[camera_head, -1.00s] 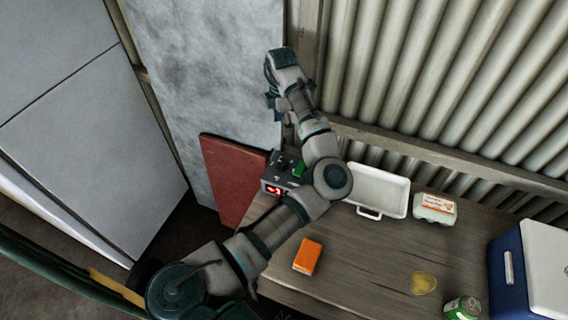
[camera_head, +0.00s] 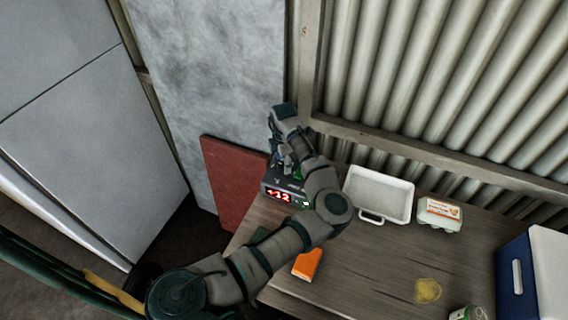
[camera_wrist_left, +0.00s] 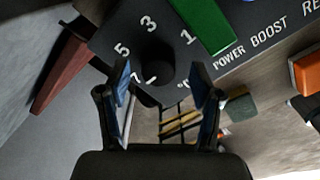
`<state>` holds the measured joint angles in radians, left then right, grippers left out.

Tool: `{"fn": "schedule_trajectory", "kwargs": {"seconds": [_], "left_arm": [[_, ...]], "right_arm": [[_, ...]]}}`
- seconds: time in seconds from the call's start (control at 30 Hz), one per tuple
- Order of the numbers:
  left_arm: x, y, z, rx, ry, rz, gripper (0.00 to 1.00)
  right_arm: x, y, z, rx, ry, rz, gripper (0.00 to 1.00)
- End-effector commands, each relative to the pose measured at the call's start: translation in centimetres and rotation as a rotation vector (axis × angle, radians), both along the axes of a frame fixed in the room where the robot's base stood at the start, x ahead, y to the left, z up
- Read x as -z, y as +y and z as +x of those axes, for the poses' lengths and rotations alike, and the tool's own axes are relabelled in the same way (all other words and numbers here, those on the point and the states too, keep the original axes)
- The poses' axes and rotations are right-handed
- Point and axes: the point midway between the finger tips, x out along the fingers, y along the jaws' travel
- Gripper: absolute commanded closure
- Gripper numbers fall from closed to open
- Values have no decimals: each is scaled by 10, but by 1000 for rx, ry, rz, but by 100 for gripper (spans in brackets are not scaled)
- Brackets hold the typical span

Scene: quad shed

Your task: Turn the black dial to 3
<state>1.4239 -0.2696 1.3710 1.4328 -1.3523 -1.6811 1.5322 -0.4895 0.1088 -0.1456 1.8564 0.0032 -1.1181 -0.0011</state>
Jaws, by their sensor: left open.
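The dark control box (camera_head: 285,193) stands at the left back of the table, with a lit red display reading about 12. In the left wrist view, the black dial (camera_wrist_left: 154,69) sits on the box's panel (camera_wrist_left: 240,30), with 1, 3, 5 and 7 printed around it. My left gripper (camera_wrist_left: 162,78) is open, with one blue-padded finger on each side of the dial. I cannot tell whether either finger touches it. In the head view my left gripper (camera_head: 282,155) is over the box, and my arm hides the dial. My right gripper is not in view.
A green part (camera_wrist_left: 203,25) rises from the panel close to the dial. On the table are an orange block (camera_head: 307,264), a white tray (camera_head: 379,194), an egg carton (camera_head: 439,213) and a green can (camera_head: 468,313). A red board (camera_head: 232,180) leans left of the table.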

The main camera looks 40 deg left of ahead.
Motion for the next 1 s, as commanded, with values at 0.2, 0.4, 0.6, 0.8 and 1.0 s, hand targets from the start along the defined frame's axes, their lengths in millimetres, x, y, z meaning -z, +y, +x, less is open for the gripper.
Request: {"fn": "schedule_trajectory", "kwargs": {"seconds": [0.2, 0.4, 0.6, 0.8, 1.0], "left_arm": [[9, 1, 0, -1, 0, -2, 35], [8, 1, 0, -1, 0, -2, 42], [8, 2, 0, -1, 0, -1, 92], [8, 2, 0, 1, -1, 0, 95], [5, 1, 1, 30, -3, -1, 95]], "right_arm": [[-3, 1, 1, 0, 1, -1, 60], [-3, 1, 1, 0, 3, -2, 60], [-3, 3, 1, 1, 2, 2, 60], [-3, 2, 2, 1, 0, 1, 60], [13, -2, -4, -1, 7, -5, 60]]}}
